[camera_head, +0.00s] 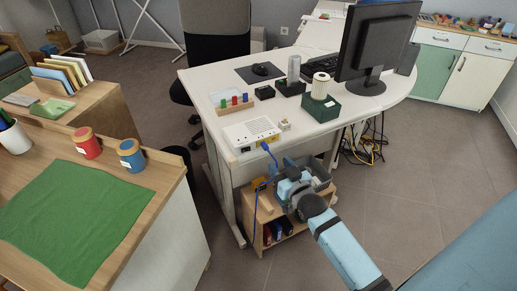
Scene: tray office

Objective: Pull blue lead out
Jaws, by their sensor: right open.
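A white box (250,133) with a slotted top lies at the near edge of the white desk (215,85). The blue lead (265,147) meets the box's near face at its right end; its cable curves down to the right, and a thin blue line hangs beside the desk's leg. My right gripper (288,166) is open, just right of and below the lead's plug end, in front of the desk edge. It appears apart from the lead, and its fingers are partly hidden by my wrist. My left gripper is not in view.
A low wooden shelf (265,206) with a grey bin (318,170) stands below my right gripper. A peg block (234,105), a green box (320,106) and a monitor (380,42) are on the desk. A wooden counter (150,185) is at left.

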